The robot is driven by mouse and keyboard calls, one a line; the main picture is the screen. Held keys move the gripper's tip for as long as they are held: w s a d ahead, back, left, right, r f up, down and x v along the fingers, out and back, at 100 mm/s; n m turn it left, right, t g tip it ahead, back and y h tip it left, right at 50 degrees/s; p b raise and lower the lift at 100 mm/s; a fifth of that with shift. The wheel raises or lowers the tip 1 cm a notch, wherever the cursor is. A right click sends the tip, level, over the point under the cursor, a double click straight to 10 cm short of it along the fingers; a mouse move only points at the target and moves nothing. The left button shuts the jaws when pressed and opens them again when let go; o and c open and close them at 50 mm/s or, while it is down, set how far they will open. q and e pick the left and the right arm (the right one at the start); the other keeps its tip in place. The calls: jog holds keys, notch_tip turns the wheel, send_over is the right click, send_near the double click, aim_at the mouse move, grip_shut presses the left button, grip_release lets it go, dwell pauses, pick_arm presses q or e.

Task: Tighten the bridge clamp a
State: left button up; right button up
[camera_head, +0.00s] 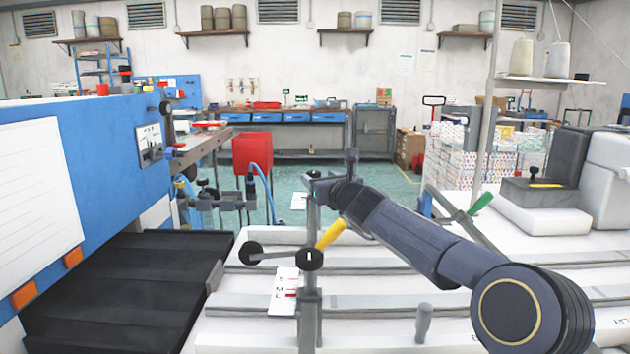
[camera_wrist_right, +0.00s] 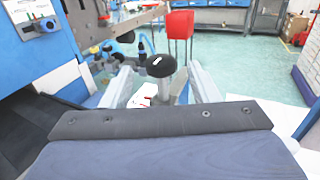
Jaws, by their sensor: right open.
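My right gripper (camera_head: 331,180) reaches in from the right, at the top of a grey upright post (camera_head: 310,315). In the right wrist view its two pale fingers (camera_wrist_right: 164,88) are apart, one on each side of a black knob with a white mark (camera_wrist_right: 160,65) on a grey stem. I cannot tell whether they touch it. The post carries a black knob (camera_head: 310,258), a rod to a second black knob (camera_head: 250,252) and a yellow lever (camera_head: 331,234). No readable label shows which clamp is a. My left gripper is out of view.
A white slatted bench (camera_head: 390,285) lies under the arm, with a small peg (camera_head: 424,322) and a green-handled lever (camera_head: 481,203). A blue panel (camera_head: 110,150) and dark sloping surface (camera_head: 110,300) fill the left. A red bin (camera_head: 252,152) stands beyond on open floor.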

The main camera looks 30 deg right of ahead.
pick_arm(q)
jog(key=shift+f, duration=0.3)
pick_arm(e)
jog(key=s, duration=0.3)
jog(key=shift+a, duration=0.2)
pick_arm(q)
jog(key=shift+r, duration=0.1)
pick_arm(e)
jog(key=shift+r, duration=0.1)
